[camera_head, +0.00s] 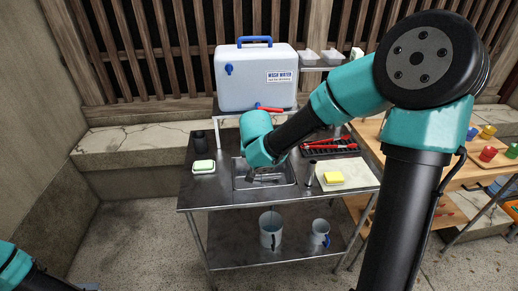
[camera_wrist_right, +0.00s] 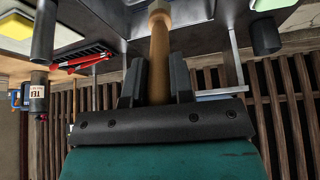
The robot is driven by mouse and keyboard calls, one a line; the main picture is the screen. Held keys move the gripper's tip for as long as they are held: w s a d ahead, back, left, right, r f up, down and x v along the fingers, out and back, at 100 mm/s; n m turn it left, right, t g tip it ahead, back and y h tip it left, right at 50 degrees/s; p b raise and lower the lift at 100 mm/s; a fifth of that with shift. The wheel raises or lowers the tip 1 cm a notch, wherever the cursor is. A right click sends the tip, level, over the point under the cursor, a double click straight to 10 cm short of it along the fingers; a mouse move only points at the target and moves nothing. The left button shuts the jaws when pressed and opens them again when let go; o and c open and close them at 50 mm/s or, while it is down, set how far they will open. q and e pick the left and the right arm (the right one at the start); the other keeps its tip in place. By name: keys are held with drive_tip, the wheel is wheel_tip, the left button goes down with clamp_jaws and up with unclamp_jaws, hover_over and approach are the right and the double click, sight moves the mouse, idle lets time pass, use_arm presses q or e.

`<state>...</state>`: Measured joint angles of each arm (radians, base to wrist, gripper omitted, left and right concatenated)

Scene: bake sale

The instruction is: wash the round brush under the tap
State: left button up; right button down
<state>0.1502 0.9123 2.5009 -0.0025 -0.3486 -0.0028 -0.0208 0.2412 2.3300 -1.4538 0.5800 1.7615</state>
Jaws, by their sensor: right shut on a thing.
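My right gripper (camera_wrist_right: 157,85) is shut on a wooden handle, which I take to be the round brush (camera_wrist_right: 159,50). The brush's far end runs to the top edge of the right wrist view, so its head is barely seen. In the head view my right gripper (camera_head: 252,176) is over the metal sink basin (camera_head: 283,184), and the brush cannot be made out there.
A green-and-white sponge (camera_head: 203,166) lies left of the basin, with a dark cup (camera_head: 200,142) behind it. A yellow sponge (camera_head: 333,178) lies on a pale board (camera_head: 352,175) to the right. A rack (camera_head: 345,150) holds red-handled tools.

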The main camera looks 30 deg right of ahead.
idle(0.3)
drive_tip(key=s+a+r, duration=0.2)
drive_tip(key=s+r, duration=0.2)
drive_tip(key=shift+s+a, duration=0.15)
drive_tip(key=shift+a, duration=0.15)
idle(0.4)
use_arm(q)
drive_tip(key=shift+c, duration=0.4)
drive_tip(key=shift+c, duration=1.5)
clamp_jaws()
use_arm(e)
drive_tip(key=w+a+r+n+y, duration=0.2)
drive_tip(key=w+a+r+n, duration=0.2)
drive_tip(key=w+a+n, duration=0.2)
drive_tip(key=shift+w+a+t+y, duration=0.4)
drive_tip(key=shift+w+a, duration=0.35)
drive_tip(key=shift+a, duration=0.45)
drive_tip(key=shift+d, duration=0.15)
